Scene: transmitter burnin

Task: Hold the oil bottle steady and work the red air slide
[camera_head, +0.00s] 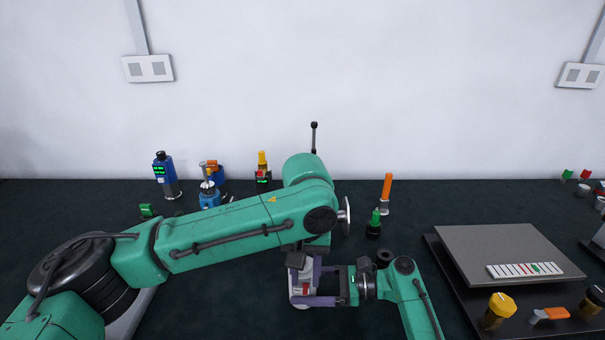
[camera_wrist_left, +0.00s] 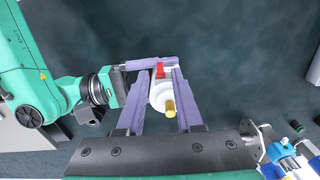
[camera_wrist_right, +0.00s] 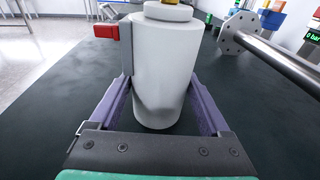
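The oil bottle (camera_wrist_right: 163,70) is white, upright, with a yellow top (camera_wrist_left: 170,108). In the head view the bottle (camera_head: 298,283) is partly hidden by my arms and fingers. The red air slide (camera_wrist_right: 105,32) is at the bottle's left in the right wrist view; the slide also shows in the left wrist view (camera_wrist_left: 160,70). My right gripper (camera_wrist_right: 163,92) has a finger against each side of the bottle's body. My left gripper (camera_wrist_left: 163,76) points down from above, its fingers apart, one either side of the bottle and slide. Whether they touch is unclear.
A flanged metal rod (camera_wrist_right: 270,50) is near the bottle. Blue devices (camera_head: 165,175) and an orange-handled tool (camera_head: 387,187) stand farther back. A green-topped knob (camera_head: 374,225) is right of my left wrist. A grey plate (camera_head: 500,245) lies at right. The dark table's front-left centre is clear.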

